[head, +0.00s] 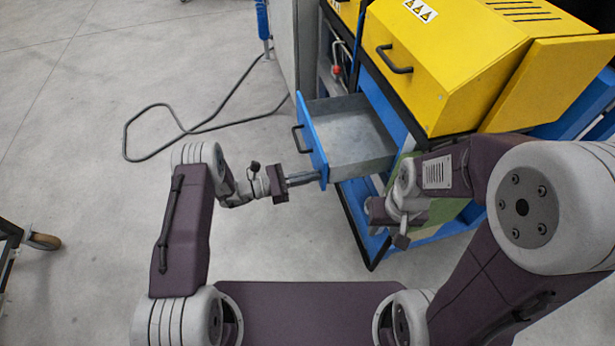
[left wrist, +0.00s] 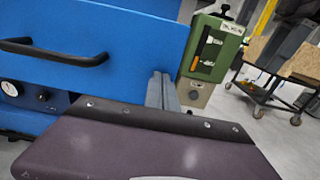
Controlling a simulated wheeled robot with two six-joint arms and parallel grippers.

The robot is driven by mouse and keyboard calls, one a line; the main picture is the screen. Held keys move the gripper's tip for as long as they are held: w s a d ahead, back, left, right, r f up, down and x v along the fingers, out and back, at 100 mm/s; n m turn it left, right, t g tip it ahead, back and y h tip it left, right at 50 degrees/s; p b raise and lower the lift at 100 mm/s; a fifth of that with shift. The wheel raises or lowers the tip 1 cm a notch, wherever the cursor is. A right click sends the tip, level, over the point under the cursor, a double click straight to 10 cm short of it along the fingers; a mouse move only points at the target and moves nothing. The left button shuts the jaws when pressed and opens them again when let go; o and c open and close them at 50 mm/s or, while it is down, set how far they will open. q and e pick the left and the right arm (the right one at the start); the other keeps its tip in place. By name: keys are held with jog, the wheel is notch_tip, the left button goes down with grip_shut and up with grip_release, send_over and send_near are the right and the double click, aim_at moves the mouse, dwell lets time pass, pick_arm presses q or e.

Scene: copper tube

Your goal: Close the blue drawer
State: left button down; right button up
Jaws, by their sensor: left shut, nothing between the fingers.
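The blue drawer (head: 311,138) is open, pulled out to the left from the blue cabinet under the yellow machine. Its grey inside looks empty. Its black handle (head: 300,139) also shows in the left wrist view (left wrist: 55,52). My left gripper (head: 318,178) is shut and empty, with its fingertips at the near end of the drawer's blue front, beside the handle. In the left wrist view the shut fingers (left wrist: 162,92) overlap the front's right end; contact is not certain. My right gripper (head: 378,212) is right of the drawer, near the cabinet; its fingers are not clear.
The yellow machine (head: 440,60) with its black handle stands above the drawer. A green box (left wrist: 212,48) is right of the drawer front in the left wrist view. A black cable (head: 180,130) lies on the floor at left. The floor left of the drawer is otherwise clear.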

aim_at(378, 161)
pick_arm(q)
jog(key=b+x, duration=0.8)
jog(key=x, duration=1.3)
jog(key=shift+d+f, duration=0.1)
jog(key=shift+f, duration=0.05)
jog(key=shift+w+d+b, duration=0.1)
jog(key=shift+d+b, duration=0.15)
jog(key=shift+b, duration=0.15)
jog(key=shift+r, duration=0.35)
jog(key=shift+w, duration=0.1)
